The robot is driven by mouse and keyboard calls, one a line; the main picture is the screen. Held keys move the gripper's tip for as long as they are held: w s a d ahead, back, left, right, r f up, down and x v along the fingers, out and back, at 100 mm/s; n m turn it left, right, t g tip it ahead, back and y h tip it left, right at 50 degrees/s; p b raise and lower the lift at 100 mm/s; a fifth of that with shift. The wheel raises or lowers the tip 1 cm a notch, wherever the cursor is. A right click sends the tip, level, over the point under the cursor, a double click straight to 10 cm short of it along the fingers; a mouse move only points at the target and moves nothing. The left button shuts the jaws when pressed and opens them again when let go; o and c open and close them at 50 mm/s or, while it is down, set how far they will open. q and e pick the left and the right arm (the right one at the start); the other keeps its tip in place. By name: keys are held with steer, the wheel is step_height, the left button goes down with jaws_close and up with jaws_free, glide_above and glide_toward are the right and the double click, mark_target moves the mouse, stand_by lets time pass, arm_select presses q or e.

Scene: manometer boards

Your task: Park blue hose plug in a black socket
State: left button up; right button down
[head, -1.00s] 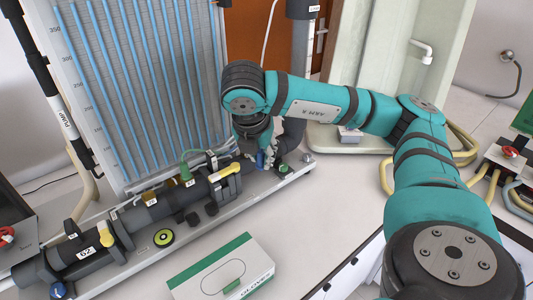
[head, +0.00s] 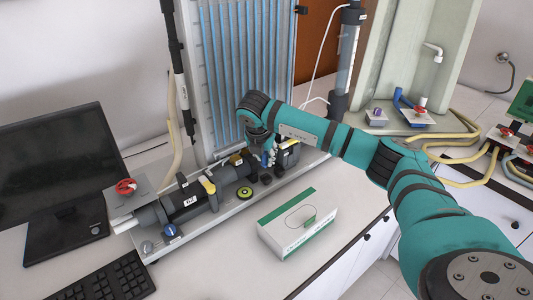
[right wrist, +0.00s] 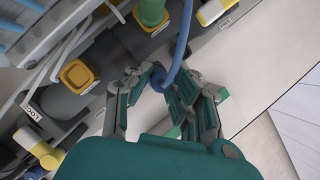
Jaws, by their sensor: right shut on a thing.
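My right gripper (head: 268,160) is over the right half of the dark pipe rig in front of the manometer board. In the right wrist view its fingers are shut on the blue plug (right wrist: 158,79), with the blue hose (right wrist: 183,40) looping up from it. The plug also shows as a small blue patch (head: 265,159) at the fingertips in the head view. A small black socket (head: 265,179) stands just below the gripper in the picture. I cannot tell whether the plug touches anything beneath it. My left gripper is in neither view.
A glove box (head: 300,222) lies on the bench in front of the rig. A yellow-and-black round item (head: 244,193) sits by the pipe. A green plug (right wrist: 151,12) and a yellow-rimmed fitting (right wrist: 77,75) are close to the gripper. A monitor (head: 62,170) and keyboard (head: 108,280) stand left.

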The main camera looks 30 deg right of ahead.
mark_target(265, 164)
steer(key=shift+w+d+f, duration=0.15)
steer(key=shift+d+f, duration=0.35)
steer(key=shift+f, duration=0.15)
steer(key=shift+a+f+b, duration=0.1)
steer(key=shift+f+b, duration=0.05)
steer(key=shift+b, duration=0.15)
steer(key=shift+a+f, duration=0.1)
steer(key=shift+f, duration=0.1)
steer(key=shift+a+f, duration=0.1)
steer(key=shift+f, duration=0.35)
steer(key=shift+f+b, duration=0.35)
steer(key=shift+b, duration=0.05)
steer(key=shift+f, duration=0.15)
steer(key=shift+f+b, duration=0.75)
steer(key=shift+b, duration=0.05)
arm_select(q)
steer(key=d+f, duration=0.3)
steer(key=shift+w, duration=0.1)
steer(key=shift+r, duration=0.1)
